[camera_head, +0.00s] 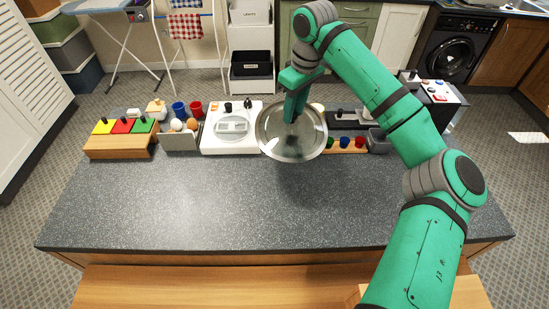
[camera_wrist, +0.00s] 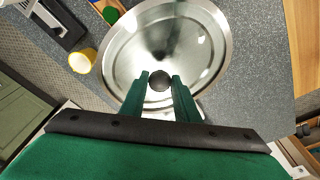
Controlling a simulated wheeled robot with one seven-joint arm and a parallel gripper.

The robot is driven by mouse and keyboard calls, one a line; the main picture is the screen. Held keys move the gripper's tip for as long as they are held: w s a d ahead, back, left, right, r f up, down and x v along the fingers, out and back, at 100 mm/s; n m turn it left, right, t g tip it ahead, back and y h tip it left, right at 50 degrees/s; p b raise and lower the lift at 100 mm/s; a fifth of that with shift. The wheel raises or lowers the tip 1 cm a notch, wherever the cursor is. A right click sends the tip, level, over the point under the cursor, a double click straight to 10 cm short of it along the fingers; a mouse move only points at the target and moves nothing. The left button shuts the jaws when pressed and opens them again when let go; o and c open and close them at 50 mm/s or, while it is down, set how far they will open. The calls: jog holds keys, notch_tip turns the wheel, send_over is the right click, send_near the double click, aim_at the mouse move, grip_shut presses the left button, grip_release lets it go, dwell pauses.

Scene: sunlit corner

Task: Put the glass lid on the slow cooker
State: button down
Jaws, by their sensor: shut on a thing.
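The glass lid (camera_head: 273,146) is a large round clear disc with a metal rim, held out over the back middle of the counter. In the wrist view the lid (camera_wrist: 125,60) fills the upper middle, with a dark round knob (camera_wrist: 160,83) at its centre. My gripper (camera_head: 292,119) is shut on that knob from above; its green fingers (camera_wrist: 161,79) stand on either side of it. The lid looks raised above the counter. I cannot clearly make out the slow cooker; the lid and arm hide what lies beneath and behind them.
Left of the lid is a white unit (camera_head: 211,140) with a grey oval top. Further left are a grey holder (camera_head: 181,141) with round things and a wooden block (camera_head: 115,146) with coloured tops. Right is a wooden rack (camera_head: 333,150) of small cups. The front counter (camera_head: 200,205) is clear.

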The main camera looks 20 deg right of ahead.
aim_at(279, 158)
jog(key=s+a+f, duration=0.1)
jog(key=s, duration=0.1)
jog(key=s+a+f, duration=0.1)
jog(key=s+a, duration=0.1)
jog(key=s+a+f, duration=0.1)
jog(key=s, duration=0.1)
jog(key=shift+s+a+f, duration=0.25)
jog(key=shift+a+f, duration=0.05)
jog(key=shift+a, duration=0.1)
jog(key=s+a+f, duration=0.1)
jog(key=s+f, duration=0.1)
jog(key=f, duration=0.1)
jog(key=s+a+f, duration=0.1)
jog(key=shift+a+f, duration=0.3)
jog(key=shift+s+a+f, duration=0.1)
jog(key=shift+s+f, duration=0.1)
jog(key=shift+f, duration=0.55)
jog(key=shift+s+a+f, duration=0.1)
jog(key=shift+s+f, duration=0.15)
jog(key=shift+f, duration=0.5)
jog(key=shift+s+a+f, duration=0.1)
jog(key=shift+s+f, duration=0.1)
jog(key=shift+f, duration=0.55)
jog(key=shift+f, duration=0.15)
jog(key=c, duration=1.4)
grip_release()
jog(key=shift+o, duration=0.2)
